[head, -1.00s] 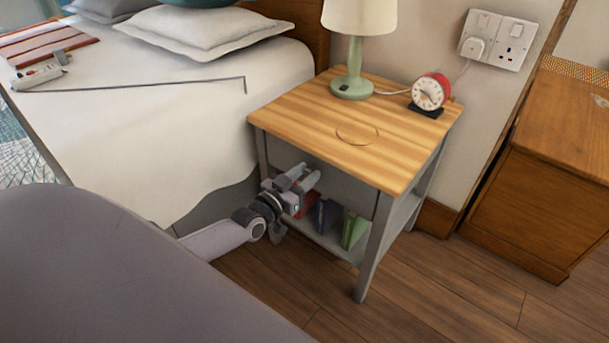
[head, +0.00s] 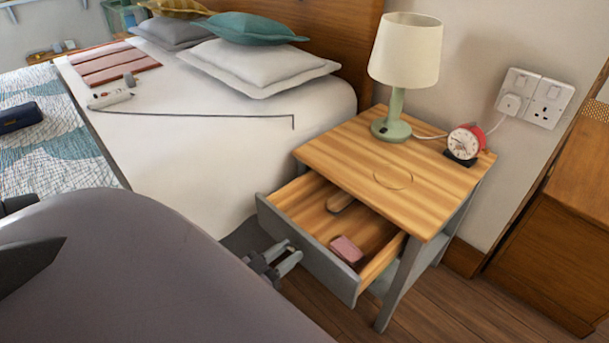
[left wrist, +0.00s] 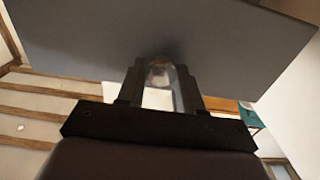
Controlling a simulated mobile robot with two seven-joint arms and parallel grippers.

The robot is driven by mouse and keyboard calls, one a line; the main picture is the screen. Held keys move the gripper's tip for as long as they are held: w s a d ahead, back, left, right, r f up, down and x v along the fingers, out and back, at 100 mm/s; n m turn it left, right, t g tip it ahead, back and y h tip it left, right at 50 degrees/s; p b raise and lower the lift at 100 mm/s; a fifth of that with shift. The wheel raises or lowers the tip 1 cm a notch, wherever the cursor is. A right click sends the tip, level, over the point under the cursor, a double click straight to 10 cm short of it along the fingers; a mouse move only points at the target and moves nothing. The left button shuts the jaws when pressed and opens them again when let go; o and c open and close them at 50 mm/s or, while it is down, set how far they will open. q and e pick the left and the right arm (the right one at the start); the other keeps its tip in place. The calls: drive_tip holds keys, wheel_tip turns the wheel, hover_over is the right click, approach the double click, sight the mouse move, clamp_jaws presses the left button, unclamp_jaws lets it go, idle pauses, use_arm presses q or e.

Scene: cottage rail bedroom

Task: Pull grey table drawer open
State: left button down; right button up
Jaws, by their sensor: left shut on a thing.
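The grey bedside table (head: 455,222) has a wooden top, and its drawer (head: 328,268) stands well out from the frame, open. A wooden item (head: 340,201) and a pink box (head: 346,250) lie inside the drawer. My left gripper (head: 279,262) is at the middle of the drawer's grey front, shut on the drawer handle (left wrist: 160,75). In the left wrist view, the grey drawer front (left wrist: 230,45) spans the upper part, and the fingers sit around the handle, which they partly hide. My right gripper is not in view.
A green lamp (head: 392,128) and a red alarm clock (head: 465,144) stand on the tabletop. The bed (head: 215,150) is close on the left. A brown wooden cabinet (head: 550,235) stands at the right, with open floor (head: 450,310) before it.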

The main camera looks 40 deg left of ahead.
use_arm(q)
drive_tip(key=shift+s+a+p, duration=0.1)
drive_tip(key=shift+s+p, duration=0.4)
drive_tip(key=shift+s, duration=1.55)
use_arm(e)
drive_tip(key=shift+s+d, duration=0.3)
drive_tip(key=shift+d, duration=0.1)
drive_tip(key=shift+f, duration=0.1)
use_arm(q)
drive_tip(key=c, duration=0.8)
unclamp_jaws()
drive_tip(key=shift+o, duration=0.2)
drive_tip(key=s, duration=0.7)
drive_tip(key=shift+a+p, duration=0.3)
drive_tip(key=shift+p, duration=0.1)
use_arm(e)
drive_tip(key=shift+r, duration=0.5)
use_arm(q)
drive_tip(key=shift+d, duration=0.1)
